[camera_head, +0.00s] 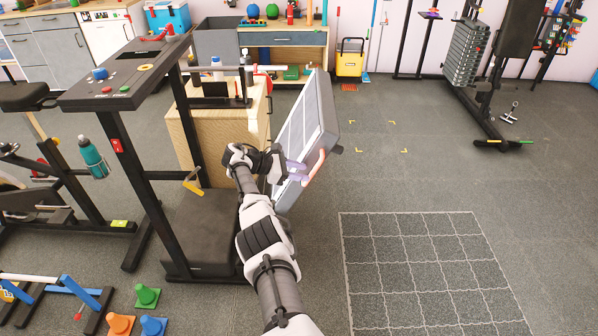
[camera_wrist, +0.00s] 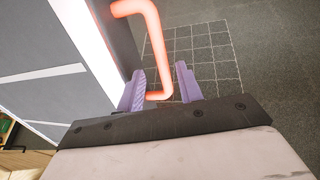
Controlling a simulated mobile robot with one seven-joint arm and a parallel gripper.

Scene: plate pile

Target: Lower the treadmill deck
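A grey slab (camera_head: 307,125), which looks to be the raised treadmill deck, stands steeply tilted right of the black treadmill frame (camera_head: 150,215). Its striped face fills the left of the wrist view (camera_wrist: 55,65). A bent, glowing red-orange handle (camera_head: 316,167) sticks out from its right side; it also shows in the wrist view (camera_wrist: 155,45). My gripper (camera_head: 296,168) is at this handle. In the wrist view its purple fingers (camera_wrist: 161,86) are apart, with the handle's lower end between them and a gap to the right finger. The slab's lower edge is partly hidden by my arm.
A white-lined grid (camera_head: 430,265) lies on clear floor to the right. A wooden cabinet (camera_head: 205,135) stands behind the frame. An exercise bike (camera_head: 45,170) is at left, with small cones (camera_head: 147,295) in front. A weight machine (camera_head: 490,70) stands at back right.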

